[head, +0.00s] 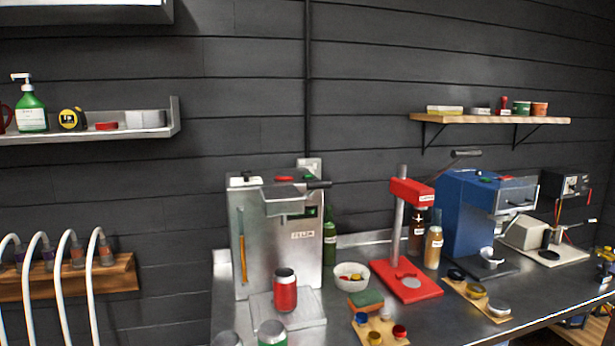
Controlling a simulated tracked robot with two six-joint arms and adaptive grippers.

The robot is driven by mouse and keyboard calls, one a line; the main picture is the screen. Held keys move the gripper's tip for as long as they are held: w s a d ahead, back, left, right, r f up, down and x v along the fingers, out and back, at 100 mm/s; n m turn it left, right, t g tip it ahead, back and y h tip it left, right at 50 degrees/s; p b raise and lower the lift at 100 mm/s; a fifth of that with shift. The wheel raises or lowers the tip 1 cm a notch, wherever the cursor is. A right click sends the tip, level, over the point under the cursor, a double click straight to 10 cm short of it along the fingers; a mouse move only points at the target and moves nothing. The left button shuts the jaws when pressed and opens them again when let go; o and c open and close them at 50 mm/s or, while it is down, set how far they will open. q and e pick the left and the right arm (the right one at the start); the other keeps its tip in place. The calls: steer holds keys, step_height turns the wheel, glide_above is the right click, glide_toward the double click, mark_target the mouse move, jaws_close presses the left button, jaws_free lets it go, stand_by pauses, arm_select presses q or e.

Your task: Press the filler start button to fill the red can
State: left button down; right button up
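The filler (262,240) looks to be the tall silver machine standing on the left end of the steel counter. A red can (285,292) with a silver top stands upright on the flat plate (308,322) at its foot, below the spout head (287,200). A red button-like part (283,179) and a green one (308,178) show on the machine's top. I cannot tell which part is the start button. The can's inside is too small to read. Neither of my grippers is in view.
A green can (272,333) stands in front of the plate. A green bottle (329,240), a white bowl (351,275) and a red press stand (407,283) are to the right. A blue machine (470,213) stands farther right. A shelf (90,134) hangs upper left.

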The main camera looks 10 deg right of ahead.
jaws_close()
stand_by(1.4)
